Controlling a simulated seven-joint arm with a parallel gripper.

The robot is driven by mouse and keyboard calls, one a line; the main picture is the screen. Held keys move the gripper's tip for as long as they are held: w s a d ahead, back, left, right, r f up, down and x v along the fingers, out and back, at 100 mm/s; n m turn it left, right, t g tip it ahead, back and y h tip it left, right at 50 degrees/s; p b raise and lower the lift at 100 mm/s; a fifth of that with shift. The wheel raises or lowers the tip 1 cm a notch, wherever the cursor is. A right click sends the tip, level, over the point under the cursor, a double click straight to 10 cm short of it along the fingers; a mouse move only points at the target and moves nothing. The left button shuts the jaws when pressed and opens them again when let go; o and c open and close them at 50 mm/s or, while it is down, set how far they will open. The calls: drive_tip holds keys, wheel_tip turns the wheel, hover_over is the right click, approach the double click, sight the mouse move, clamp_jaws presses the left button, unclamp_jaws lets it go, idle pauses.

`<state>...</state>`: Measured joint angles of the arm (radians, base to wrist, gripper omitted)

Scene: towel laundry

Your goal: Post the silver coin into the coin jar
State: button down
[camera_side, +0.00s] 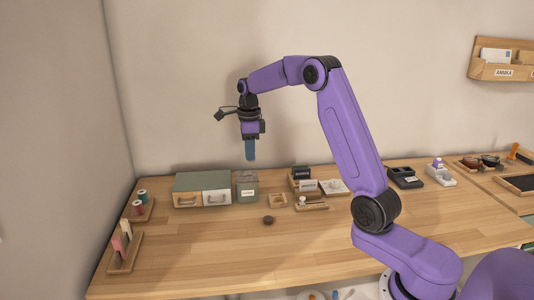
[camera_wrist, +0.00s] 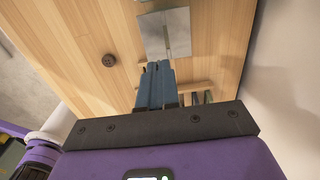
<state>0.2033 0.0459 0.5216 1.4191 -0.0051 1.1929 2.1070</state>
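The coin jar (camera_side: 246,187), a squarish greyish-green see-through container, stands on the table beside the drawer box. In the wrist view a grey square top (camera_wrist: 166,33) with a thin line across it lies just beyond my fingertips; it appears to be the jar's lid. My gripper (camera_side: 250,157) points down, above the jar and apart from it. Its blue fingers (camera_wrist: 158,68) are close together in the wrist view. I cannot make out the silver coin in either view, and whether it sits between the fingers is hidden.
A green-topped drawer box (camera_side: 202,186) stands left of the jar. A small wooden tray (camera_side: 277,200) and several desk items are to its right. A dark round knob-like piece (camera_side: 268,220) lies in front and also shows in the wrist view (camera_wrist: 109,60). The front table is clear.

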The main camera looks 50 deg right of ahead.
drive_tip(key=shift+w+a+f, duration=0.1)
drive_tip(key=shift+w+f, duration=0.25)
drive_tip(key=shift+f, duration=0.4)
drive_tip(key=shift+w+f, duration=0.3)
drive_tip(key=shift+f, duration=0.45)
drive_tip(key=shift+w+a+f, duration=0.1)
drive_tip(key=shift+w+f, duration=0.25)
drive_tip(key=shift+f, duration=0.4)
drive_tip(key=shift+d+f, duration=0.1)
drive_tip(key=shift+f, duration=0.85)
idle(1.2)
drive_tip(key=c, duration=0.8)
unclamp_jaws()
wheel_tip(320, 180, up, 7)
idle(0.7)
